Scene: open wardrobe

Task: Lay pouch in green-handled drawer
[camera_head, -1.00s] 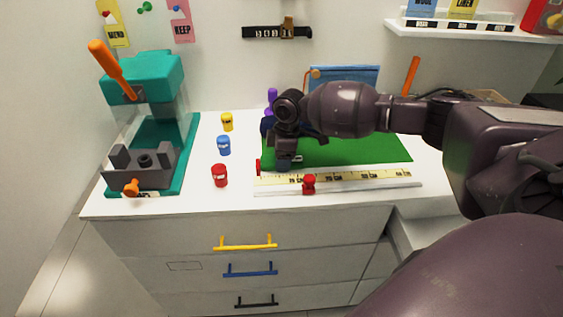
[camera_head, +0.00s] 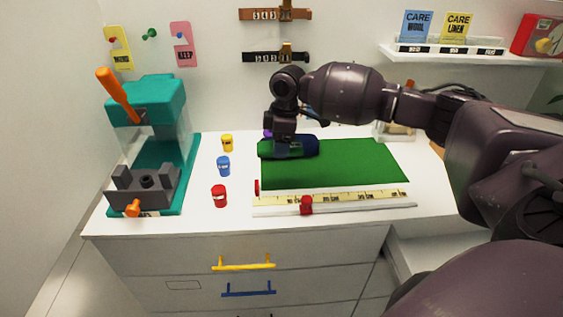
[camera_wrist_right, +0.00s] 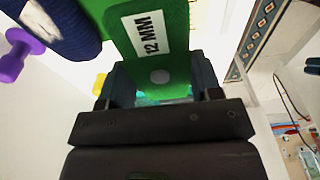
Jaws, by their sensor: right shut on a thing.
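My right gripper (camera_head: 283,150) is at the back left of the green mat. The drawers are shut; the yellow handle (camera_head: 244,265) and blue handle (camera_head: 248,291) show. No green handle is in view. My left gripper is not in view.
The worktop holds a teal press (camera_head: 147,150), yellow, blue and red small pots (camera_head: 220,196), the green mat (camera_head: 340,165) and a ruler bar with a red slider (camera_head: 306,205). A purple knobbed thing (camera_wrist_right: 20,55) is close to the roll. A shelf (camera_head: 460,52) is at upper right.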

